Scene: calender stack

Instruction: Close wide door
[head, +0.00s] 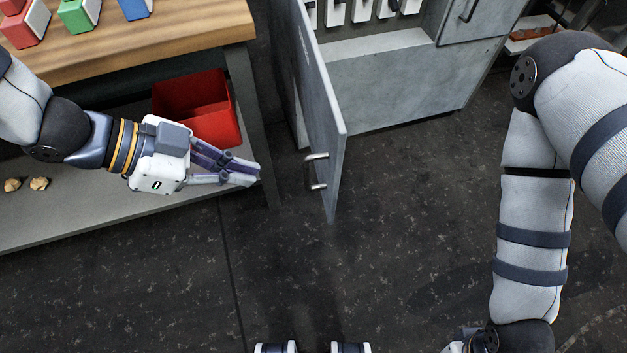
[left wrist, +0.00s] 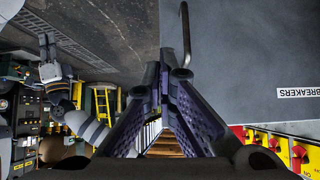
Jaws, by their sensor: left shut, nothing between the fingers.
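The wide door (head: 318,110) is a grey metal panel that stands open, swung out from the grey cabinet towards me. Its handle (head: 317,171) is a metal bar near the door's free edge, on the left face. My left gripper (head: 256,174) is shut and empty, to the left of the door and apart from the handle. In the left wrist view, the door (left wrist: 235,60) fills the upper right with a "BREAKERS" label, and the handle (left wrist: 186,32) shows just above the fingertips (left wrist: 158,72). My right arm is at the right; its gripper cannot be made out.
A wooden-topped bench (head: 150,50) with coloured blocks stands at the left. A red bin (head: 222,118) is on its lower shelf, close behind my left gripper. The cabinet (head: 400,85) shows white switches inside. The dark floor (head: 400,220) right of the door is clear.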

